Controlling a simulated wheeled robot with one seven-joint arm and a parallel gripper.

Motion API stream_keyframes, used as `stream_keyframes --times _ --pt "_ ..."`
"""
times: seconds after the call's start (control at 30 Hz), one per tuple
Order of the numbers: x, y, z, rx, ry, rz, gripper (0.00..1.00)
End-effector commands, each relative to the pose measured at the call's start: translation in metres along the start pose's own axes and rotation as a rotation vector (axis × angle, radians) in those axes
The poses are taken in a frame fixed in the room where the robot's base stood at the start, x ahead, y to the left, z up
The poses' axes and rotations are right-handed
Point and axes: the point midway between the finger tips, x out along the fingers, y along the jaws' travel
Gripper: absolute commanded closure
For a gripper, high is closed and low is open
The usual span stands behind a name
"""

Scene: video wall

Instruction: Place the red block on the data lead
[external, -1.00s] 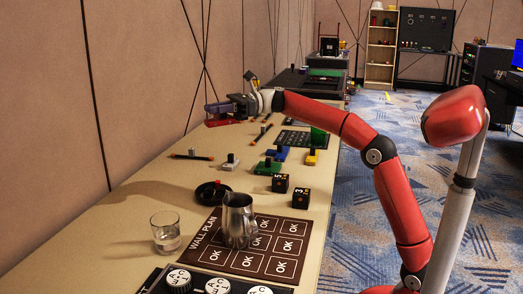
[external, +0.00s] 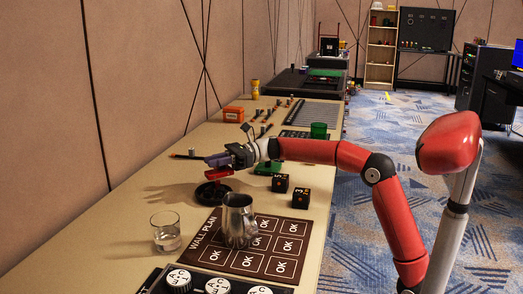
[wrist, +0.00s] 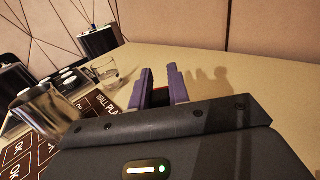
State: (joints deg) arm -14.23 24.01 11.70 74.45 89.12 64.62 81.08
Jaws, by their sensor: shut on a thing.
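My gripper (external: 214,160), with purple fingers, is shut on the red block (external: 219,173) and points left over the table. It holds the block low, just above a round black thing (external: 210,197) that looks like a coil or shallow dish; this may be the data lead, but I cannot tell for sure. Whether block and black thing touch is unclear. In the wrist view, the two fingers (wrist: 161,80) are nearly parallel, with only a small reddish-brown patch between them; most of the block is hidden.
A glass (external: 166,232), a metal jug (external: 239,221) on the wall plan mat (external: 205,255) and two black dice (external: 280,184) stand nearby. A green block (external: 267,168) lies beneath my arm. The table left of the black thing is clear.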

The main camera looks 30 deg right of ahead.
Motion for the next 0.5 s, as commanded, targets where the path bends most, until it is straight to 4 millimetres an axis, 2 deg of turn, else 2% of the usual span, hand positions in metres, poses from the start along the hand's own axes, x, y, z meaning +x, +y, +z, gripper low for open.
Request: stream_keyframes --times 0.23,0.5 --pt "0.0 0.001 -0.037 0.002 0.001 0.001 1.0" --pt "0.0 0.0 -0.039 0.0 0.001 0.001 1.0"
